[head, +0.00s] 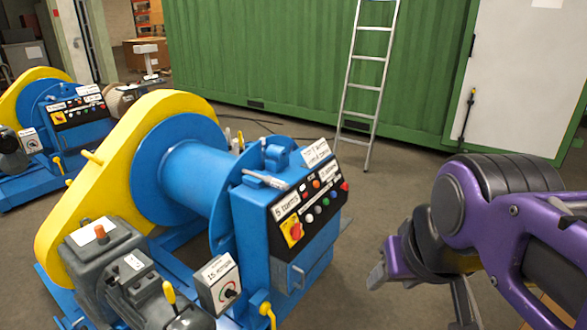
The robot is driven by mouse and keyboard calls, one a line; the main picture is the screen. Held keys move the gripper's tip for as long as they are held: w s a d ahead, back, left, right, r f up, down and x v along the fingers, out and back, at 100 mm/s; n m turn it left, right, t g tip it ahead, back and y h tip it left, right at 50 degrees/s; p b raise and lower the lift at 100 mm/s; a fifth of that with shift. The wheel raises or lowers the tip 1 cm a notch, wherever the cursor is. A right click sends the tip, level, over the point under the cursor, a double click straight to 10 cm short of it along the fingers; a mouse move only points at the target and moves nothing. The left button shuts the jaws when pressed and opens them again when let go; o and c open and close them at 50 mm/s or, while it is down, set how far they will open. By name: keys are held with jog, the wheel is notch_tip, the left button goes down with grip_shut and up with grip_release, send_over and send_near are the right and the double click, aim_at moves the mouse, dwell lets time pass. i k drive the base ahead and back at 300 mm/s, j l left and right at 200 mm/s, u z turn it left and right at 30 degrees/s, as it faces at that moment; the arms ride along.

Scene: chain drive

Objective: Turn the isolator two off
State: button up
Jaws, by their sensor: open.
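A yellow plate with a red rotary switch (294,229), like an isolator, sits on the black control panel (308,202) of the nearer blue winch-like machine. A similar yellow-and-red switch (58,117) is on the panel of the farther machine at left. Labels are too small to read surely, so I cannot tell which is isolator two. The handle angles are also unclear. My gripper (416,283) is open and empty, right of the nearer panel and apart from it; part of it is hidden by my purple arm.
The nearer machine has a yellow chain guard (75,195), a grey motor (150,290) and a white box with a dial (229,292). A ladder (368,75) leans on a green container (270,60).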

aim_at(295, 231)
jog(key=i+l+u, duration=0.1)
jog(key=i+l, duration=0.55)
jog(key=i, duration=0.1)
